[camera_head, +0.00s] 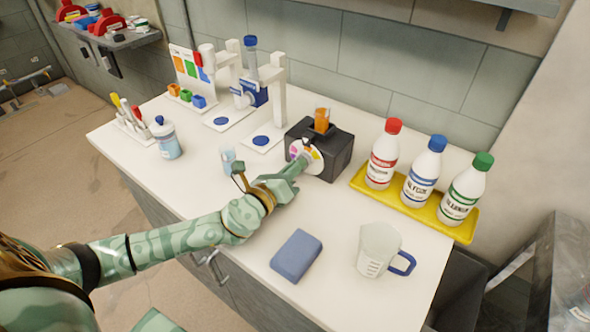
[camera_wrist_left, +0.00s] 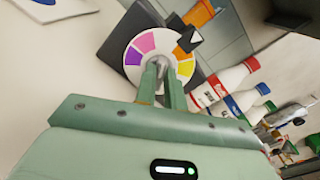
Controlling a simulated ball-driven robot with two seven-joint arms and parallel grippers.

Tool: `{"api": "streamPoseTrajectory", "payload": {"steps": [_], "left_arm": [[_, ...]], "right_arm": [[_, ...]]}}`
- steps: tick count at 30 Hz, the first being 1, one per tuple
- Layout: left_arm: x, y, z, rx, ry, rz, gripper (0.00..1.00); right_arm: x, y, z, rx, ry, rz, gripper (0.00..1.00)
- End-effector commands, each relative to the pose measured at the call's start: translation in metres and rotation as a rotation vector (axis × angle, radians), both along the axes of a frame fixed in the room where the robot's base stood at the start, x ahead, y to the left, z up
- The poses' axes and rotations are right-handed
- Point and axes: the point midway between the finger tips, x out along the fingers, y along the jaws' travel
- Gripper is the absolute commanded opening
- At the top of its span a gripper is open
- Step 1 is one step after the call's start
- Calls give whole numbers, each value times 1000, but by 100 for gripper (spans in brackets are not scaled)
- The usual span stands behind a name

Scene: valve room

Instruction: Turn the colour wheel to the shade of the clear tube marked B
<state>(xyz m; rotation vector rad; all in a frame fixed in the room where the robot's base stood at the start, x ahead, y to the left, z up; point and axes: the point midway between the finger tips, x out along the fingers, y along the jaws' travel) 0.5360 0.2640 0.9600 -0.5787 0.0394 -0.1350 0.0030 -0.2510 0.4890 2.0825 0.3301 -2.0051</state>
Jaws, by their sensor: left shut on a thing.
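The colour wheel (camera_head: 314,157) is a white disc on the front of a black box (camera_head: 337,152). In the left wrist view the wheel (camera_wrist_left: 134,67) shows purple, pink, orange and yellow segments. A black pointer with a white triangle (camera_wrist_left: 190,39) stands at its rim, near the orange and yellow segments. My left gripper (camera_head: 299,161) is at the wheel's centre, its fingers (camera_wrist_left: 161,72) shut on the grey knob and hiding the wheel's lower part. An orange tube (camera_head: 322,119) stands in the top of the box. I cannot make out a B mark. My right gripper is out of view.
A yellow tray (camera_head: 456,232) with three capped bottles stands right of the box. A measuring jug (camera_head: 379,250) and blue block (camera_head: 296,255) are in front. A small clear glass (camera_head: 228,161) is close to my left wrist. White stands (camera_head: 279,90) are behind.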

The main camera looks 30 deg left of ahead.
Motion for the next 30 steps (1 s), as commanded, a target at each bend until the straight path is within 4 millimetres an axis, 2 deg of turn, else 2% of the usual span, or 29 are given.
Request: {"api": "streamPoseTrajectory", "payload": {"steps": [9,23,24,26,30], "left_arm": [[-1,0,-3,-104,19,-1,0],[-1,0,-2,-117,20,0,0],[-1,0,-2,-117,21,-1,16],[-1,0,-2,-117,20,0,33],[0,0,-1,-118,19,0,33]], "right_arm": [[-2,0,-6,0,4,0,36],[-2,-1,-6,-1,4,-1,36],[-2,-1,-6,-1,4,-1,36],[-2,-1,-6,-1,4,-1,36],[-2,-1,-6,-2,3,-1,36]]}}
